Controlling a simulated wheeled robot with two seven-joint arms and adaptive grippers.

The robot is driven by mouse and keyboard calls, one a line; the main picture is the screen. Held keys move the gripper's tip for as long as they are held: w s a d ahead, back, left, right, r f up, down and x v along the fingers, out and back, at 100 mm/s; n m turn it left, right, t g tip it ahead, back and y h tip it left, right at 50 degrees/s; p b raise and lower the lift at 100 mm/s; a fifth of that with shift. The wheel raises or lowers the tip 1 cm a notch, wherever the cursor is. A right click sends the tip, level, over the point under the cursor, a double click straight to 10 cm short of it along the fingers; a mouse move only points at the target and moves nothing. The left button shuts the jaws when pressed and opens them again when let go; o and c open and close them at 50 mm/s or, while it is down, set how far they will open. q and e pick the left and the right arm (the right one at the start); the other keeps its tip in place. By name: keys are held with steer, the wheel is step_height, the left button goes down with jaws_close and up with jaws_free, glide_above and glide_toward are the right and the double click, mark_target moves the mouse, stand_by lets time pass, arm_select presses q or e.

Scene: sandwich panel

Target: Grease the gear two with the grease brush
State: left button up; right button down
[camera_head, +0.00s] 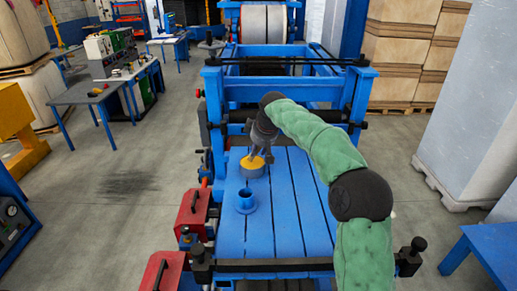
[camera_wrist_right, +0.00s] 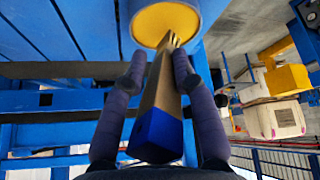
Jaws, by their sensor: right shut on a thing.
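My right gripper (camera_head: 257,150) is over the blue machine bed and points down. In the wrist view the right gripper (camera_wrist_right: 158,72) is shut on the grease brush (camera_wrist_right: 157,125), which has a wooden handle with a blue end. The brush's bristle end reaches the yellow grease in a round grease can (camera_wrist_right: 165,22); how deep it sits is unclear. I cannot make out gear two. My left gripper is not in view.
Red boxes (camera_head: 192,214) with handles line the bed's left side. A blue frame (camera_head: 280,72) rises behind the bed. The bed (camera_head: 287,230) in front is largely clear.

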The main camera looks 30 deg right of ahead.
steer(key=shift+f, duration=0.55)
stand_by(0.8)
step_height(320, 180, up, 7)
steer(key=p, duration=0.6)
steer(key=shift+r, duration=0.15)
stand_by(0.8)
